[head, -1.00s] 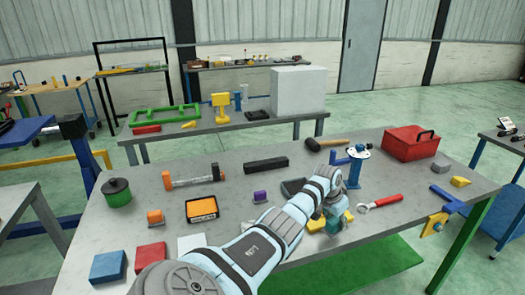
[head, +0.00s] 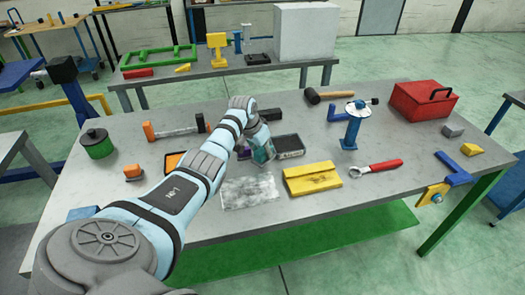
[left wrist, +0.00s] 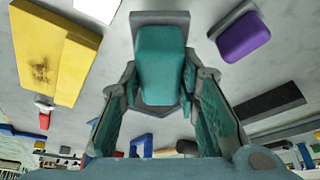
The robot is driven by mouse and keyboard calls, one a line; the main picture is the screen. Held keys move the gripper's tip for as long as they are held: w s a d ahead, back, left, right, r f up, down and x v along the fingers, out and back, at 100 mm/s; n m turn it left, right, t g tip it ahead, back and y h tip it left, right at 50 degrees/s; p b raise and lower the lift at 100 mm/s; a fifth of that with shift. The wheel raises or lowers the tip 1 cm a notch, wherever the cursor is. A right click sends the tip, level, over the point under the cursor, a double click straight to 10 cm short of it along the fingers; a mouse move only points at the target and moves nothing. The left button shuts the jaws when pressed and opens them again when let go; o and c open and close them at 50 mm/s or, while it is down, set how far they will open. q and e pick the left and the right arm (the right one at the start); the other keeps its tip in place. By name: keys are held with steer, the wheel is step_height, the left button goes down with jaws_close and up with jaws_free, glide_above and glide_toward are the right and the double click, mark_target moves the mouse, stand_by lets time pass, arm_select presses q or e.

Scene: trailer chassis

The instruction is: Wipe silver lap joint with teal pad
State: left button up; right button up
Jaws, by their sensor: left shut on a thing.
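The silver lap joint (head: 249,191) is a flat, shiny plate with dark smudges, lying on the near middle of the table. A pale edge at the top of the left wrist view (left wrist: 98,8) appears to be part of it. My left gripper (head: 260,148) is shut on the teal pad (left wrist: 160,62), a block with a grey backing held between the two fingers. In the head view the teal pad (head: 264,154) is partly hidden by my arm. It is behind the plate, seemingly above the table; the exact gap is unclear. My right gripper is not in view.
A smudged yellow piece (head: 312,179) lies right of the silver plate. A dark tray (head: 287,146) is just right of my gripper. A purple pad (left wrist: 242,36) shows in the wrist view. A blue stand (head: 352,130) and red wrench (head: 374,167) are further right.

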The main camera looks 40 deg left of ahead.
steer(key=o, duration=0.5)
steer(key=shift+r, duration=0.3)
arm_select(q)
steer(key=s+d+r+m+g+h, duration=0.1)
steer(key=s+d+r+m+h, duration=0.2)
steer(key=s+d+r+m, duration=0.5)
steer(key=f+b, duration=0.2)
steer(key=f, duration=0.1)
steer(key=f+m+b, duration=0.1)
steer(key=f+b, duration=0.1)
steer(key=w+d+f+m+b, duration=0.1)
steer(key=f+b, duration=0.2)
steer(key=shift+f+g, duration=0.3)
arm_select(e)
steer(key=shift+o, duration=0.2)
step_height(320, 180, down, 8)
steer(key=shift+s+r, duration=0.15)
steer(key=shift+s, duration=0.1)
arm_select(q)
steer(key=shift+r, duration=0.15)
